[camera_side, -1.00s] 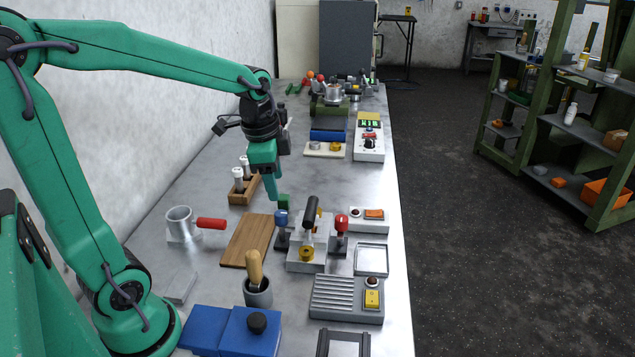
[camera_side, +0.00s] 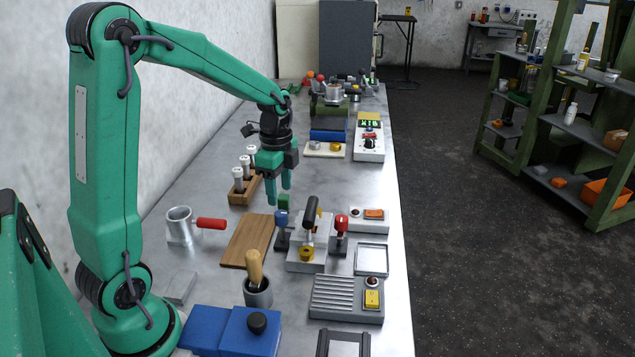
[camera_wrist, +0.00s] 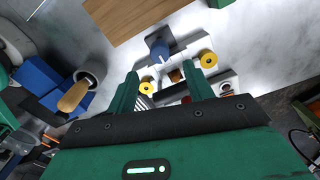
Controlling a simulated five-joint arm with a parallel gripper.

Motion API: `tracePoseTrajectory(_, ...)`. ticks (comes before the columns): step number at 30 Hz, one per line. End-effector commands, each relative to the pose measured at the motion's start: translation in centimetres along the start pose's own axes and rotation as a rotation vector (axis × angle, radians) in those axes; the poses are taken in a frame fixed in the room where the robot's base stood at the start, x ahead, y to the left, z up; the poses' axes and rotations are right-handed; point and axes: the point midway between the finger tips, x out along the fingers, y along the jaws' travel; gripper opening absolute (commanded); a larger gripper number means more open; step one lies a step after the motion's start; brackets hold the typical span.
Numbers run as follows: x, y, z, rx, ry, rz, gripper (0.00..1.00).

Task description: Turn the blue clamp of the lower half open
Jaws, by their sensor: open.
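The blue clamp (camera_side: 281,219) is a blue knob on a dark post at the left of a grey metal fixture (camera_side: 301,266). The fixture also bears a black handle (camera_side: 311,209), a yellow knob (camera_side: 306,254) and a red clamp (camera_side: 341,224). My gripper (camera_side: 278,190) is open and empty, a little above and behind the blue clamp, touching nothing that I can see. In the wrist view the blue clamp (camera_wrist: 160,51) shows beyond the gap between my fingers (camera_wrist: 160,76), with yellow knobs near. My gripper body hides much of the fixture there.
A wooden board (camera_side: 247,240) lies to the left, and a wooden rack (camera_side: 244,194) with white-topped pieces stands behind.

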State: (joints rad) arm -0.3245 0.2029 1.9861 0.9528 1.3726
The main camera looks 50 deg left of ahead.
Motion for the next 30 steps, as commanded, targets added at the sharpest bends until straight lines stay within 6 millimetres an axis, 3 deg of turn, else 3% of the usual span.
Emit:
tracePoseTrajectory(18, 6.5, 0.1, 0.0, -0.001, -0.001, 0.003, 0.52)
tracePoseTrajectory(30, 7.3, 0.0, 0.0, -0.001, 0.000, 0.000, 0.52)
